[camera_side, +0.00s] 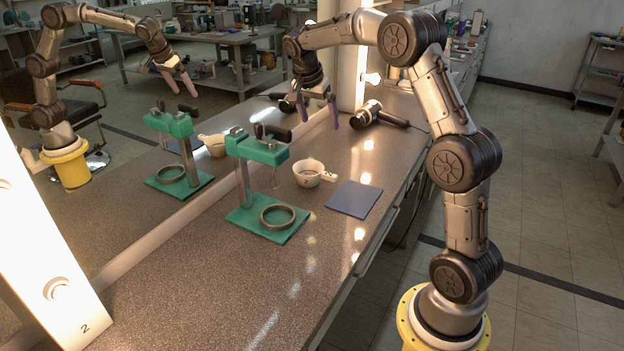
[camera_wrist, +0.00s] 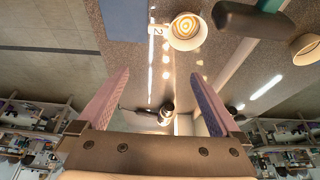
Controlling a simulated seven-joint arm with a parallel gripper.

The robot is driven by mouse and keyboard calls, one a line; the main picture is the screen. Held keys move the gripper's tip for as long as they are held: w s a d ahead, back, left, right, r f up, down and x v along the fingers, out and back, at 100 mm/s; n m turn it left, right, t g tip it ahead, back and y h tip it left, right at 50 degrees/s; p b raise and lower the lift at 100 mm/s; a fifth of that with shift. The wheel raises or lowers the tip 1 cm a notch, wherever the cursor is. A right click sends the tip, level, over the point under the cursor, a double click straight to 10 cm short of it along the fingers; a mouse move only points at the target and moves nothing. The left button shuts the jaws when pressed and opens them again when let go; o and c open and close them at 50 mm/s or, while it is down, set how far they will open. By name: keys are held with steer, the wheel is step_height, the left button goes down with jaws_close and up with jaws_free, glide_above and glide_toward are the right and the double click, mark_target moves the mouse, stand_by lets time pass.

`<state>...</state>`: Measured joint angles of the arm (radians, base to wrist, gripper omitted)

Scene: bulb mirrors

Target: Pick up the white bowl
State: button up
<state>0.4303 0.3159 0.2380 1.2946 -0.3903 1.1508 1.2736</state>
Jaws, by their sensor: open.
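The white bowl (camera_side: 308,173), a small cup-like bowl with a short handle on its right, stands upright on the speckled counter. In the wrist view the bowl (camera_wrist: 187,31) is near the top, with an orange spiral inside and a "2" on its handle. My gripper (camera_side: 318,110) is open and empty, with purple fingers pointing down. It is above the counter, higher than the bowl and farther back, apart from it. In the wrist view my gripper (camera_wrist: 160,74) has its fingers wide apart, with the bowl beyond the tips.
A green stand (camera_side: 262,152) with a ring (camera_side: 277,216) on its base is left of the bowl. A blue-grey mat (camera_side: 353,199) lies to the right. A hair dryer (camera_side: 370,114) lies behind. A wall mirror (camera_side: 110,220) along the left reflects the bowl, stand and arm. The front counter is clear.

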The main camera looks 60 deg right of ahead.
glide_toward(328, 174)
steer(key=shift+x, duration=4.35)
steer(key=shift+d, duration=0.1)
steer(key=shift+c, duration=0.2)
steer(key=shift+r, duration=0.1)
steer(key=c, duration=1.4)
